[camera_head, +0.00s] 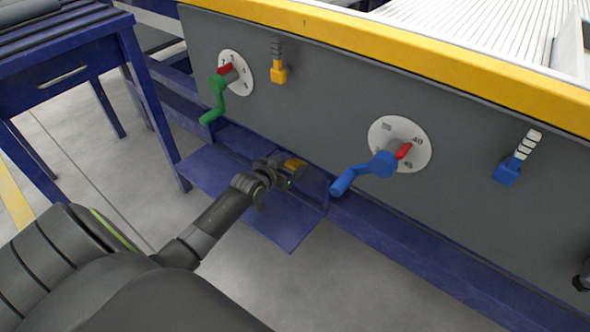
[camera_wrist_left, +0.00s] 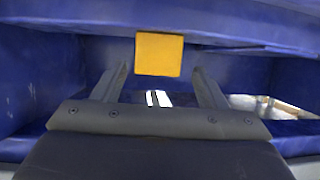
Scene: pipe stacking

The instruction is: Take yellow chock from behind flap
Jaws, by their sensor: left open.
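The yellow chock (camera_head: 295,164) sits at the blue compartment low on the machine's side, partly hidden by my left gripper (camera_head: 284,173). In the left wrist view the chock (camera_wrist_left: 159,54) shows as a yellow square face, centred ahead of the gap between the fingers. My left gripper (camera_wrist_left: 160,78) is open, one finger on each side of that gap; I cannot tell whether either finger touches the chock. A blue flap (camera_head: 215,172) lies folded down in front of the compartment, under my left arm. My right gripper is not in view.
A green crank (camera_head: 216,97) and a blue crank (camera_head: 362,174) stick out from the grey panel (camera_head: 320,95) above. A yellow slider (camera_head: 279,74) and a blue slider (camera_head: 507,172) are also on it. A blue table (camera_head: 65,65) stands at the left. Grey floor is free in front.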

